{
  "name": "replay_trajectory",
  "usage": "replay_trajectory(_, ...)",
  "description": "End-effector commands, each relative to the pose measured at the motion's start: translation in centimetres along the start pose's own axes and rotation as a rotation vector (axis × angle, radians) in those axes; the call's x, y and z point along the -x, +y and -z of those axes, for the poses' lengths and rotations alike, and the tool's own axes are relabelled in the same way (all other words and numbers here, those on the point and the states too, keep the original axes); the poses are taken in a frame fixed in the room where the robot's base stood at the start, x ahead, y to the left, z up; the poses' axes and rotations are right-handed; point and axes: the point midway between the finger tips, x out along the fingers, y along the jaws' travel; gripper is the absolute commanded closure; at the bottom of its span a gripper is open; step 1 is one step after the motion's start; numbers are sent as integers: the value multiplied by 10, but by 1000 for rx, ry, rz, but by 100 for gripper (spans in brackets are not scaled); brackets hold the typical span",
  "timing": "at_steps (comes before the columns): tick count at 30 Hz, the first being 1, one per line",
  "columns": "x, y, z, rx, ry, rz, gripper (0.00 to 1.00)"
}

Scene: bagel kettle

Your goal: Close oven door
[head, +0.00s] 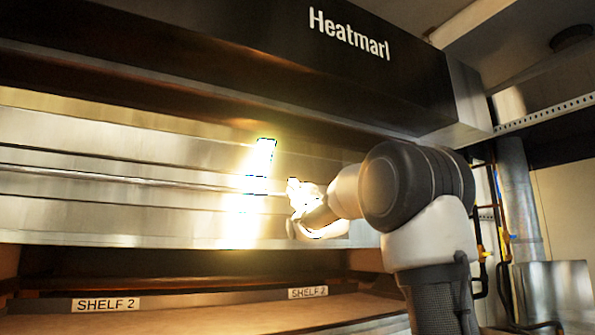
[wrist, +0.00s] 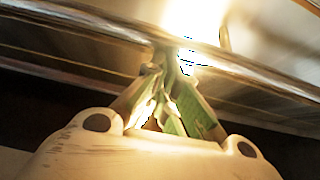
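The oven door (head: 110,215) is a wide brushed-steel panel across the left and middle of the head view, under the black Heatmarl hood. A long metal handle bar (head: 90,181) runs across it and shows in the wrist view (wrist: 85,22). I cannot tell exactly how far the door stands from closed. My gripper (head: 297,196) is at the right part of the door, by the bar. In the wrist view its green-padded fingers (wrist: 168,62) come together at the bar's lower edge. Nothing shows clearly between them; glare hides the exact contact.
The black hood (head: 300,60) overhangs the door. Below is an open deck with a SHELF 2 label (head: 105,304) and a flat shelf surface (head: 220,315). Pipes (head: 515,185) and a steel box (head: 555,295) stand at the right. Bright glare covers the door beside my gripper.

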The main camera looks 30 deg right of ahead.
Motion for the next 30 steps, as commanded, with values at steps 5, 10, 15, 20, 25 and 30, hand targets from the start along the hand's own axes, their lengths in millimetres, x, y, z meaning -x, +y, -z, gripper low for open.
replay_trajectory(5, 25, 1, -70, -4, -22, -2, 100)
replay_trajectory(10, 56, 0, -123, -3, -23, -2, 100)
replay_trajectory(15, 87, 0, -173, -3, -22, -2, 100)
replay_trajectory(20, 111, 0, -212, -2, -19, -1, 100)
replay_trajectory(25, 130, 0, -243, -2, -16, -1, 100)
replay_trajectory(30, 142, 0, -262, -2, -12, 0, 100)
